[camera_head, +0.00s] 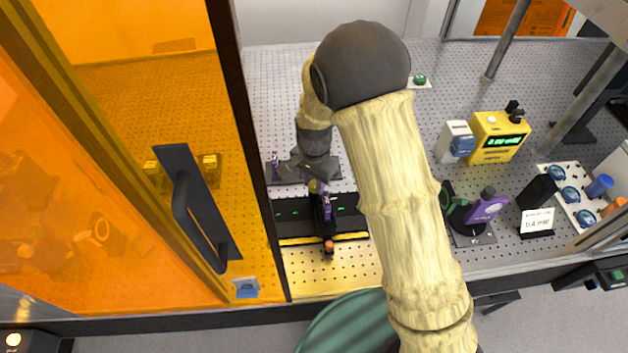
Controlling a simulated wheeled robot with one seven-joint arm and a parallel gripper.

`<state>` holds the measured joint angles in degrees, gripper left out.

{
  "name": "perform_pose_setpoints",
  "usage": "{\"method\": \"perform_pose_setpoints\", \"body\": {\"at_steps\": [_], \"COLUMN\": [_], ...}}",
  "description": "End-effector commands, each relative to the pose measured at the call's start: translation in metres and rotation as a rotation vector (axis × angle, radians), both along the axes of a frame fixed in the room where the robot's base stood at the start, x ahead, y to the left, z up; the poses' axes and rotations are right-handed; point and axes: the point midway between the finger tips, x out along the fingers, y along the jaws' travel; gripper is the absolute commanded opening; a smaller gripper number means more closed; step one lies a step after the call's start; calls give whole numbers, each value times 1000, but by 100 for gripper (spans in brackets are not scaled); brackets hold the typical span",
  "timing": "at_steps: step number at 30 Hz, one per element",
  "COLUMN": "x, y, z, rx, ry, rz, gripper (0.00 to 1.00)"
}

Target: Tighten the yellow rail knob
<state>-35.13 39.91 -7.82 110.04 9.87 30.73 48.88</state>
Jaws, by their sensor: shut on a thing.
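My gripper (316,180) is at the middle of the optical table, pointing down at the top of a small purple and black carriage (326,206). A small yellow piece, the yellow rail knob (315,187), shows at the fingertips, and the gripper is shut on it. The fingers hide part of the knob. The carriage stands on a black rail (289,209) with green marks and a yellow strip along its front. An orange knob (329,246) sticks out at the carriage's front.
An orange see-through door (130,150) with a dark handle (185,195) stands at left. At right are a yellow meter (498,137), a purple-faced mount (485,209), a small sign (537,222) and a tray of blue optics (571,194). My arm covers the table's middle right.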

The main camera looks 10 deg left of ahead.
Motion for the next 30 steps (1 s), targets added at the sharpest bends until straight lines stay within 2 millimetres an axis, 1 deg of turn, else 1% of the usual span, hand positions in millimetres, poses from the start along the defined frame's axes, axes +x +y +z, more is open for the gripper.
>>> {"method": "perform_pose_setpoints", "body": {"at_steps": [12,13,15,16,25,28,30], "x": [2,2,2,2,1,1,2], "y": [0,0,0,0,0,0,0], "z": [2,2,1,1,1,6,13], "rx": [3,3,2,2,1,2,3], "ry": [-6,-6,-5,-5,-3,-3,-6], "rz": [-9,-9,-9,-9,-7,-7,-7], "gripper": [4,33,46,49,49,49,49]}}
